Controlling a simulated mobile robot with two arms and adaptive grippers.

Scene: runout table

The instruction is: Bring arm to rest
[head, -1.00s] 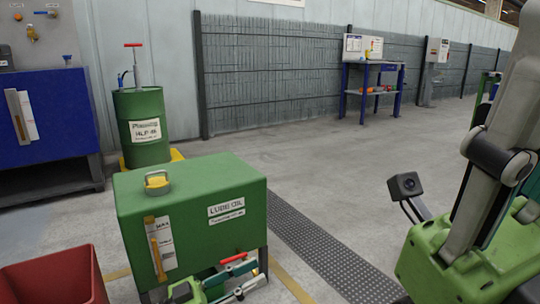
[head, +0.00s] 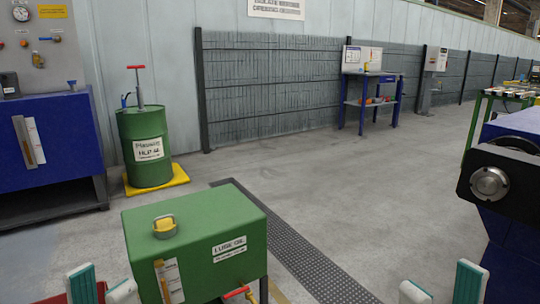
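My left gripper (head: 103,287) shows at the bottom left edge of the head view. Its two white and teal fingertips stand apart, with nothing visible between them but a strip of red behind. My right gripper (head: 443,288) shows at the bottom edge right of centre. Its fingertips also stand apart, with bare floor seen between them. Both grippers are cut off by the lower frame edge, so the arms behind them are hidden.
A green lube oil tank (head: 195,232) stands between the grippers, with a red-handled valve (head: 237,291) at its front. A green drum (head: 145,147) and blue cabinet (head: 50,130) stand left. A dark machine part (head: 490,184) is at right. Floor (head: 330,190) beyond is clear.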

